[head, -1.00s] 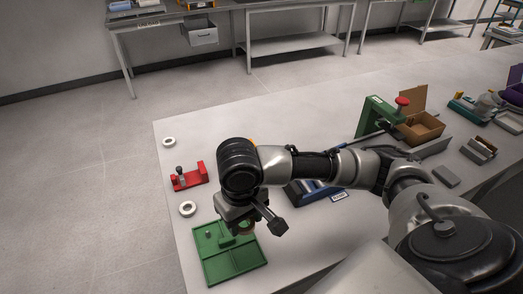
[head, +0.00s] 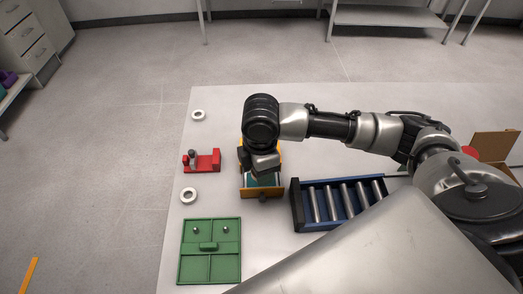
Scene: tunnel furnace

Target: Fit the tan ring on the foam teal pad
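The teal pad (head: 263,181) lies in a yellow-orange tray or frame (head: 275,190) near the middle of the head view. My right gripper (head: 264,166) is directly above it and covers part of the pad and frame. Its fingertips are hidden under the wrist, so I cannot tell whether it is open or shut. A small brown-tan piece shows at the near edge of the frame; I cannot tell whether it is the tan ring or a part of the frame. No tan ring is clearly visible. My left gripper is not in view.
A green board (head: 210,268) with small pegs lies at the near left. Two white rings (head: 198,115) and a red fixture (head: 208,160) stand along the left side. A blue roller tray (head: 298,207) is right of the frame. An open cardboard box (head: 495,146) stands far right.

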